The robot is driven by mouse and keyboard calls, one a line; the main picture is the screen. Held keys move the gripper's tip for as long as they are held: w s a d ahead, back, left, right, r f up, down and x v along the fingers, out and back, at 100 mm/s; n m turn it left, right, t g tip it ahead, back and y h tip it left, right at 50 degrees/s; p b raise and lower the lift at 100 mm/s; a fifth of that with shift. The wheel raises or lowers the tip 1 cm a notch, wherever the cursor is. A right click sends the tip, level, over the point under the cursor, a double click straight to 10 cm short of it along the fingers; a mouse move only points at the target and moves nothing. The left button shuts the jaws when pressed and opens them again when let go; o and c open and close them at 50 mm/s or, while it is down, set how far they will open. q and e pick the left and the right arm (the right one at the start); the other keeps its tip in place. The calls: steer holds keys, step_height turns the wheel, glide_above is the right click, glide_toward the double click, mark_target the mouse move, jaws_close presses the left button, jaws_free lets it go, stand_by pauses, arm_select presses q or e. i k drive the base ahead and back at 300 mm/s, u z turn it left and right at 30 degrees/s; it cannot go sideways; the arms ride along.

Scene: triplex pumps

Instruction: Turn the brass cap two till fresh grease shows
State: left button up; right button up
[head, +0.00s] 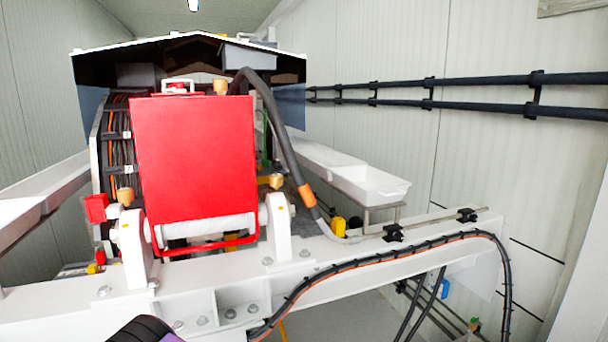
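Three small brass-coloured caps show around the red panel (195,160) of the pump. One brass cap (220,87) stands at the panel's top edge. A second brass cap (125,195) sits at the left, above the white bracket. A third brass cap (276,181) sits at the right, above the other bracket. No number is readable on any of them, so I cannot tell which is cap two. No grease is visible at this size. Neither gripper is in view. A dark rounded part with a purple edge, probably mine, shows at the bottom left.
A white beam (240,295) with bolts crosses the front below the panel. A thick grey hose (285,140) with an orange sleeve curves down the right side. A black cable (400,250) loops along the beam. White trays (375,184) and wall pipes (470,82) lie to the right.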

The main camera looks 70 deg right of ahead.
mark_target(276, 180)
steer(key=z, duration=1.7)
